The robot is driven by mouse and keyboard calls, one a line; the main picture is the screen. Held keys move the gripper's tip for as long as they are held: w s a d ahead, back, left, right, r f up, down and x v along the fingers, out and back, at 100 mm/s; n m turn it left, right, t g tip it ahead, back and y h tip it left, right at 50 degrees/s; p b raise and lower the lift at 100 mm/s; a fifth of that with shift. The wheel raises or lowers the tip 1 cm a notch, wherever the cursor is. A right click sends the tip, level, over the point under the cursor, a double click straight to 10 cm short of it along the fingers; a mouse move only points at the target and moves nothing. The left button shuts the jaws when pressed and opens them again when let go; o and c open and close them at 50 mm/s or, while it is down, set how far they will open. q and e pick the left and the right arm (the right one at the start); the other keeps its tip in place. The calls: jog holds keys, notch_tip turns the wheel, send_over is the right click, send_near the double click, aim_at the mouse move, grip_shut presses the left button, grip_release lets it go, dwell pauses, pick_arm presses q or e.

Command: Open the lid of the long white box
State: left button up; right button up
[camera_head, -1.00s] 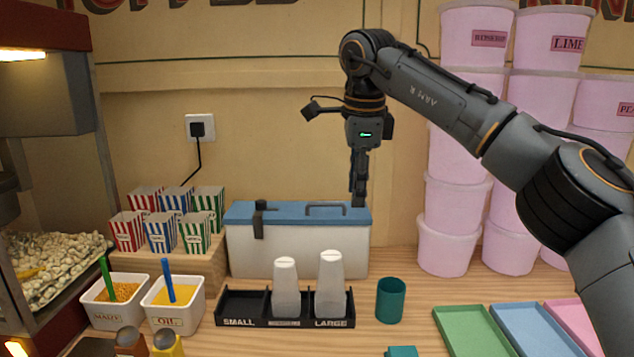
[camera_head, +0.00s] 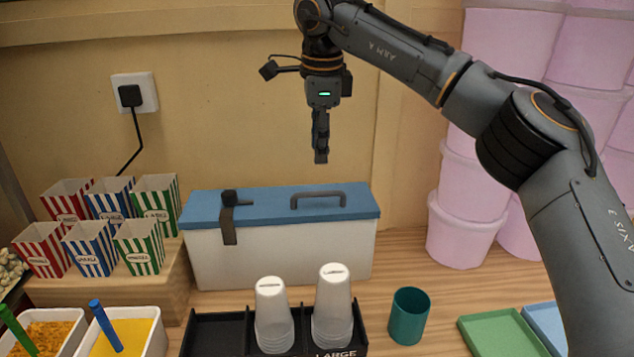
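The long white box (camera_head: 300,258) stands on the counter against the back wall. Its blue lid (camera_head: 265,205) lies flat and closed on top. The lid has a dark handle (camera_head: 318,194) right of its middle and a dark latch (camera_head: 229,222) hanging over the front on the left. My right gripper (camera_head: 321,158) points down in the air above the handle, apart from it. Its fingers look close together and edge-on, so their opening does not show. Nothing is seen in it. My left gripper is not in view.
A black cup holder (camera_head: 217,334) with stacked white cups (camera_head: 333,308) stands in front of the box. A teal cup (camera_head: 408,317) is to its right. Striped popcorn cartons (camera_head: 90,246) stand left of the box. Pink tubs (camera_head: 468,190) are stacked at right.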

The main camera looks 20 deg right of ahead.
aim_at(318, 192)
jog(key=p+x, duration=0.1)
jog(key=x, duration=0.9)
jog(key=shift+w+d+f, duration=0.1)
jog(key=shift+w+f, duration=0.1)
grip_shut()
